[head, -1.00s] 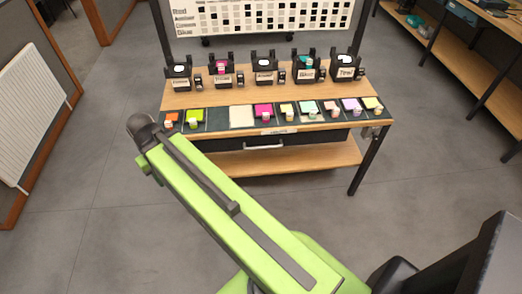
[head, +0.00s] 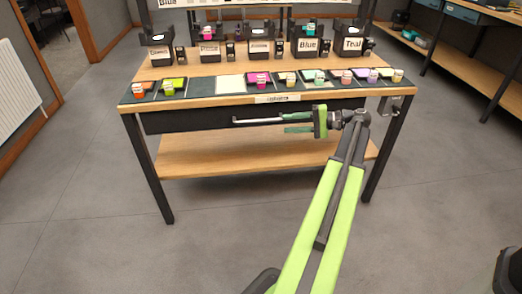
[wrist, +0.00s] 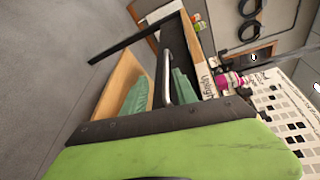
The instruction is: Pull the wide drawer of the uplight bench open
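The uplight bench (head: 140,97) stands ahead, with a wooden top and dark legs. Its wide dark drawer (head: 190,121) sits under the top and looks closed. A silver bar handle (head: 256,121) runs across the drawer front; it also shows in the wrist view (wrist: 167,78). In the wrist view the handle lies between the two open fingers (wrist: 160,90). I cannot tell whether either finger touches it.
Small coloured pots and cards line the bench's front edge, with a label (head: 277,99) above the drawer. Black labelled holders stand behind. A lower wooden shelf (head: 220,158) lies below the drawer. A radiator (head: 20,90) is at the left. The floor in front is clear.

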